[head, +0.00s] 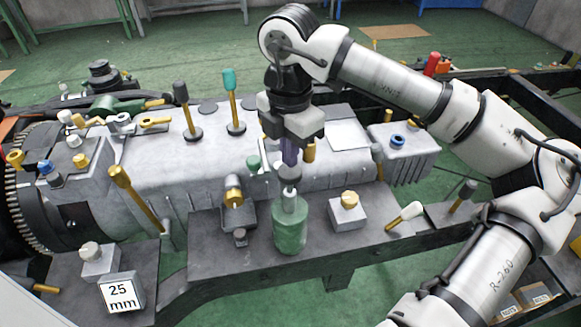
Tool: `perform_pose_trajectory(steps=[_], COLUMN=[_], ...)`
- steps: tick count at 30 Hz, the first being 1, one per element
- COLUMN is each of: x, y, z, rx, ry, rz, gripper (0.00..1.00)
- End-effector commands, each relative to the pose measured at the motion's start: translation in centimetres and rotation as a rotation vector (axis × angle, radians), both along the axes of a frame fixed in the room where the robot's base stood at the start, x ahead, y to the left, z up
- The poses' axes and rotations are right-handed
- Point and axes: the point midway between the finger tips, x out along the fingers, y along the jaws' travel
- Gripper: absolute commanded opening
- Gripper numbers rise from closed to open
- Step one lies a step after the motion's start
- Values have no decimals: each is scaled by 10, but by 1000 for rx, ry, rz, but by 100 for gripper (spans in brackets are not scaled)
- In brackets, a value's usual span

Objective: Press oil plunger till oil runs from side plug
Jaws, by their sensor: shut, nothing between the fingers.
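A green oil bottle (290,228) stands upright on the dark metal shelf in front of the grey gearbox housing (205,160). Its grey plunger (290,197) rises from its top. My gripper (290,165) points down directly above the plunger, shut and empty. Its fingertips are at or very close to the plunger's top; I cannot tell whether they touch. A brass fitting (234,195) on a small block stands left of the bottle. I cannot tell which fitting is the side plug, and no running oil shows.
A grey block with a brass knob (348,208) stands right of the bottle, and a white-tipped brass lever (405,217) lies beyond it. Brass levers with a teal grip (230,85) and a dark grip (181,98) rise behind. A "25 mm" block (121,294) sits at lower left.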

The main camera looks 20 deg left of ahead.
Motion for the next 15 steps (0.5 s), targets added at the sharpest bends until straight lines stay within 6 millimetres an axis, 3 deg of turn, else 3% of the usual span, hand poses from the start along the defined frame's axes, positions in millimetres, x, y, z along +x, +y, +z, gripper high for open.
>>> perform_pose_trajectory(steps=[15], x=[0], y=[0], z=[-9], rx=[0], ry=[0], rz=[0], gripper=[0])
